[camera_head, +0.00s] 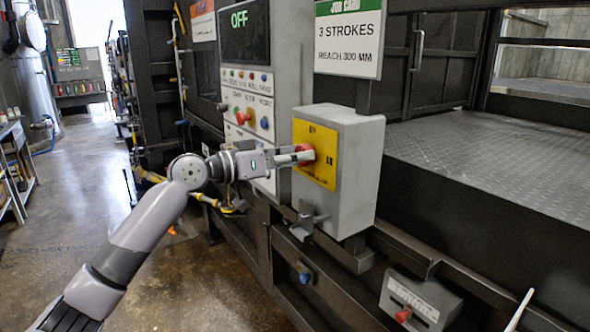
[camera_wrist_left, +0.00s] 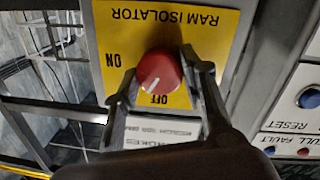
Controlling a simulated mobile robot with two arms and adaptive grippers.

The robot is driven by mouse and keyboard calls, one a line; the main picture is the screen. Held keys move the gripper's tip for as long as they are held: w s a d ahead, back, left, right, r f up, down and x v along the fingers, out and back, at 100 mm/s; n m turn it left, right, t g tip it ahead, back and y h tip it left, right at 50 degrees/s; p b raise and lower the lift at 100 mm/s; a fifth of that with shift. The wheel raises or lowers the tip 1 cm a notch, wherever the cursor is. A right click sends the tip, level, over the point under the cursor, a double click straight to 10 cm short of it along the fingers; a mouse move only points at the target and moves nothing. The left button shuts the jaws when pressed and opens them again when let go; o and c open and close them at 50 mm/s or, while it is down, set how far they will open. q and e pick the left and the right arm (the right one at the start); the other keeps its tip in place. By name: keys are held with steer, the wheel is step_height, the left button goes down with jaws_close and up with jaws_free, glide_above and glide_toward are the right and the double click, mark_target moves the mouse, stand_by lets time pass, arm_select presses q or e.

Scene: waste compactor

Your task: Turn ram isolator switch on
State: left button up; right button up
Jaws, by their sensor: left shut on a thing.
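The ram isolator is a red round knob (camera_head: 306,153) on a yellow plate (camera_head: 319,177), fixed to the front of a grey box (camera_head: 360,170). My left gripper (camera_head: 301,155) reaches it from the left and is shut on the knob. In the left wrist view the red knob (camera_wrist_left: 160,73) sits between my two fingers. The yellow plate (camera_wrist_left: 205,22) reads upside down there, with ON at the left and OFF below the knob. The knob's white mark points down and slightly left, nearer OFF than ON. My right gripper is not in view.
A control panel (camera_head: 256,96) with a display reading OFF stands left of the box. A job card (camera_head: 348,40) hangs above it. A grey fitting (camera_head: 306,222) juts out below the box. A small box with a red knob (camera_head: 403,315) is lower right. Floor on the left is open.

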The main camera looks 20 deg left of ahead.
arm_select(q)
steer(key=shift+r+m+y+b, duration=0.1)
steer(key=shift+m+y+b, duration=0.25)
steer(key=shift+m+b, duration=1.6)
steer(key=shift+m+y, duration=0.35)
steer(key=shift+m, duration=3.4)
steer(key=o, duration=1.2)
steer(key=shift+c, duration=0.2)
